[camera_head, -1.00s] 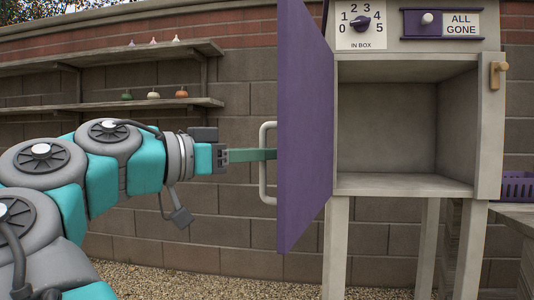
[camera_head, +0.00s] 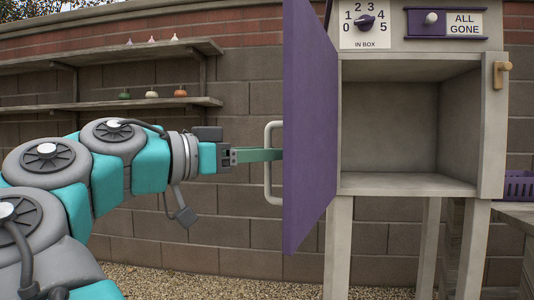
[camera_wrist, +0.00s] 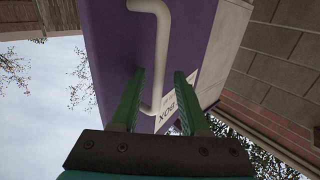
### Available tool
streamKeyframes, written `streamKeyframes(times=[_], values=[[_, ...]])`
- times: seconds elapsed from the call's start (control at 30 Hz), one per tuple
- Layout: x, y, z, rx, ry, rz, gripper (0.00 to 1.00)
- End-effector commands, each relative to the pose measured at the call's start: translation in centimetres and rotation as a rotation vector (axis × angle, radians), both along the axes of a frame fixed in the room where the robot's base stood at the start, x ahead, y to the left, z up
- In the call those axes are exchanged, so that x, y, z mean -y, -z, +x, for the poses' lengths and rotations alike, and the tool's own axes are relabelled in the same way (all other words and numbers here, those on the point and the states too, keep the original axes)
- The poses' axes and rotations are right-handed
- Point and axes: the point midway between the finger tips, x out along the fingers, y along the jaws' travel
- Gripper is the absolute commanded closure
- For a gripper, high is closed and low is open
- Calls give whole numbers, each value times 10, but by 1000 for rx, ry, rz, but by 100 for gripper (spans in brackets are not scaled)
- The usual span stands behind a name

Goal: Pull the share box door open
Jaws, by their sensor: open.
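The purple share box door (camera_head: 310,130) stands wide open, swung out on the left of the pale box (camera_head: 408,186). The box's inside is visible and looks empty. A pale bar handle (camera_head: 268,165) is on the door's outer face. I cannot tell whether a finger touches the bar.
A wooden turn latch (camera_head: 499,72) is on the box's right front edge. A dial (camera_head: 365,22) and an "ALL GONE" slider (camera_head: 430,18) are above the opening. Wall shelves (camera_head: 115,107) with small items are at left. A purple basket (camera_head: 520,185) is at right. Gravel lies below.

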Motion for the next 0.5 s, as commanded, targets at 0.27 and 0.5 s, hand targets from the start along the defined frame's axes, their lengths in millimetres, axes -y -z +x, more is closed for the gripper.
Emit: streamKeyframes(times=[0.27,0.5], values=[[-3,0,-1,1,-2,-1,55],[-16,0,-10,-2,0,-1,55]])
